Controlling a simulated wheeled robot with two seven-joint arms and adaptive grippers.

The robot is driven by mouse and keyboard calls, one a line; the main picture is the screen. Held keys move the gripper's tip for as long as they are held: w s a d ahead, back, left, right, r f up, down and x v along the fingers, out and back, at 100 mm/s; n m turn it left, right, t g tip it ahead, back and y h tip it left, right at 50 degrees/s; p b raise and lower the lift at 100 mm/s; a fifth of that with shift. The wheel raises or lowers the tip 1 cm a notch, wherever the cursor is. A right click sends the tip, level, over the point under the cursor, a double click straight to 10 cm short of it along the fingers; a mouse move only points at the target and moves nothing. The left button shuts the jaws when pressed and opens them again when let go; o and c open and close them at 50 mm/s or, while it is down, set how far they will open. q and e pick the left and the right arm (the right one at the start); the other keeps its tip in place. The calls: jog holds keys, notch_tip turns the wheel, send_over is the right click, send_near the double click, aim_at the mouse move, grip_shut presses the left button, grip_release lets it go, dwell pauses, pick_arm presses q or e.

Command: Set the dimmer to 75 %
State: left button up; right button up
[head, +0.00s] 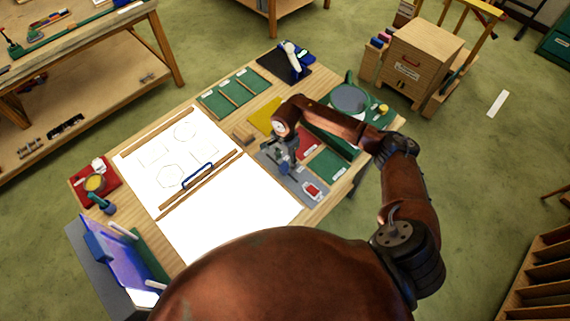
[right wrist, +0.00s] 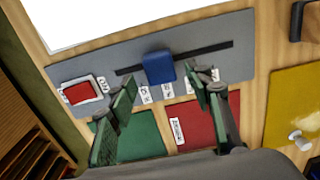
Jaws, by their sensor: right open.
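The dimmer is a grey plate (right wrist: 215,30) with a dark straight slot and a blue slider knob (right wrist: 159,67). The knob sits in the slot a little left of its middle in the right wrist view. Small white labels (right wrist: 168,91) lie along the slot, too blurred to read. A red switch (right wrist: 82,93) is at the plate's left end; in the head view the plate (head: 300,181) is partly hidden by my arm. My right gripper (right wrist: 160,78) is open above the plate, its green-padded fingers appearing on either side of the knob, without visible contact. My left gripper is not in view.
Beside the plate lie a green panel (right wrist: 138,137), a red panel (right wrist: 190,125) and a yellow panel (right wrist: 296,105). A bright white light table (head: 225,215) with wooden strips fills the middle of the bench. A wooden cabinet (head: 415,62) stands beyond the bench.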

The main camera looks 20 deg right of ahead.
aim_at(285, 166)
jog(key=shift+f, duration=1.65)
grip_shut()
